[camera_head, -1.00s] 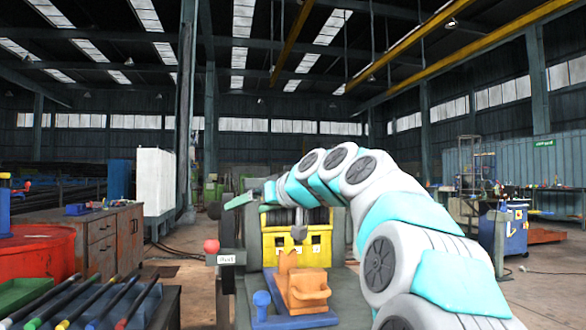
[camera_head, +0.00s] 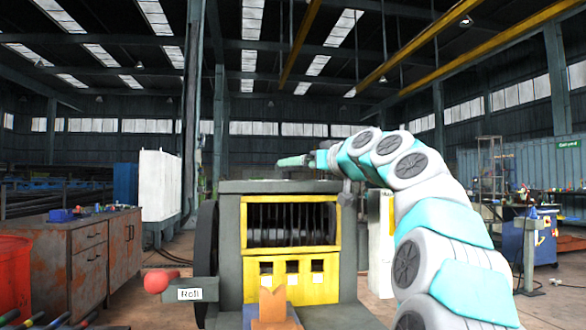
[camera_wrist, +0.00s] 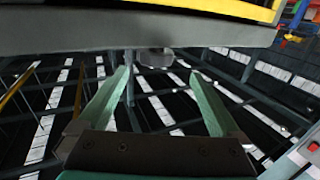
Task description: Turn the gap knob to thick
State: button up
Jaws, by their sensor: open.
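The machine (camera_head: 229,240) stands ahead, with a grey body, a yellow-framed opening showing rollers, and a yellow lower panel with white labels. My gripper (camera_head: 284,161) is above the machine's top, pointing left in the head view. In the wrist view, my gripper (camera_wrist: 164,85) is open, with its two green fingers apart and nothing held. A small round dark grey knob (camera_wrist: 155,58) shows between and beyond the fingertips, beside the edge of the machine's grey plate (camera_wrist: 70,33). I cannot read any thick or thin marking, nor tell the knob's setting.
A red-ended lever (camera_head: 158,281) with a "Roll" label sticks out at the machine's left. An orange block (camera_head: 272,304) stands low in front. A rusty brown cabinet (camera_head: 105,250) is at the left. A blue cabinet (camera_head: 530,240) stands at the right.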

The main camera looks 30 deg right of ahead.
aim_at(286, 172)
jog(key=shift+w+d+r, duration=0.15)
jog(key=shift+w+d, duration=0.25)
jog(key=shift+w, duration=0.1)
jog(key=w+p, duration=0.1)
jog(key=w, duration=0.1)
jog(key=w+p, duration=0.1)
jog(key=w, duration=0.1)
jog(key=w+a+p, duration=0.1)
jog(key=w+p, duration=0.1)
jog(key=w, duration=0.1)
jog(key=shift+a, duration=0.1)
jog(key=shift+w, duration=0.2)
jog(key=shift+c, duration=0.4)
jog(key=c, duration=1.3)
jog(key=shift+s, duration=0.1)
